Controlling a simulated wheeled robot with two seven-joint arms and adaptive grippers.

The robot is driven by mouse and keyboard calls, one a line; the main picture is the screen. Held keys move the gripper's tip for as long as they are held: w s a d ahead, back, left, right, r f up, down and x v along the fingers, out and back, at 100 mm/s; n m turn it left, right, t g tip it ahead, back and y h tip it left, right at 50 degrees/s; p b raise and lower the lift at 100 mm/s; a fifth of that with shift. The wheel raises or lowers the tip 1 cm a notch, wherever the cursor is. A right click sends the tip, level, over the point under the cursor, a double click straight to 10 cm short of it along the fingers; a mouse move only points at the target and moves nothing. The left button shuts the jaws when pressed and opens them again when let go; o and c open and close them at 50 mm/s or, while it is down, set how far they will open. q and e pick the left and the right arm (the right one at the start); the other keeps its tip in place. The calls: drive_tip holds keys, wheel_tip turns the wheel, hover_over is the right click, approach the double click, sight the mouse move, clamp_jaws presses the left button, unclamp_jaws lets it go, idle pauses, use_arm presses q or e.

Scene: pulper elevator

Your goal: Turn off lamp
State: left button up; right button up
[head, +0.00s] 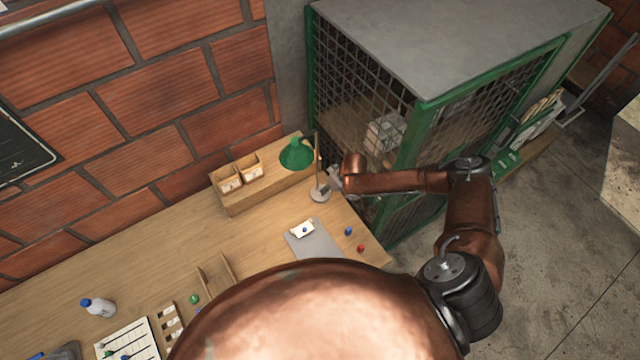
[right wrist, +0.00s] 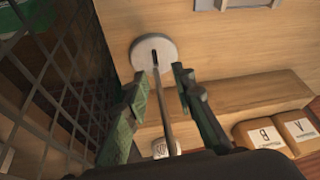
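The lamp has a green shade (head: 297,153) and stands at the far right end of the workbench, by the cage. Its round pale base (head: 320,194) rests on the bench. My right gripper (head: 336,181) is beside the lamp's stem, on the cage side. In the right wrist view the pale base (right wrist: 140,58) and thin stem (right wrist: 161,95) show, with the stem between the two fingers of my right gripper (right wrist: 160,76). The fingers are apart, with gaps beside the stem. A small white marked piece (right wrist: 165,148) shows low by the stem. My left gripper is out of view.
The green-framed mesh cage (head: 412,150) stands close to my right arm. Wooden boxes (head: 240,172) sit on a raised shelf left of the lamp. A grey sheet (head: 318,243), blue knob (head: 348,231) and red knob (head: 361,248) are in front. Brick wall lies behind.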

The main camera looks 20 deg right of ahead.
drive_tip(key=x, duration=0.3)
drive_tip(key=w+x, duration=0.1)
drive_tip(key=x, duration=0.2)
drive_tip(key=shift+w+d+f, duration=0.1)
drive_tip(key=shift+d+f, duration=0.05)
drive_tip(key=shift+f, duration=0.1)
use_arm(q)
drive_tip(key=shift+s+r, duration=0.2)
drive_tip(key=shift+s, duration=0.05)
use_arm(e)
drive_tip(key=shift+w+f, duration=0.1)
drive_tip(key=shift+f, duration=0.3)
drive_tip(key=shift+c, duration=0.7)
clamp_jaws()
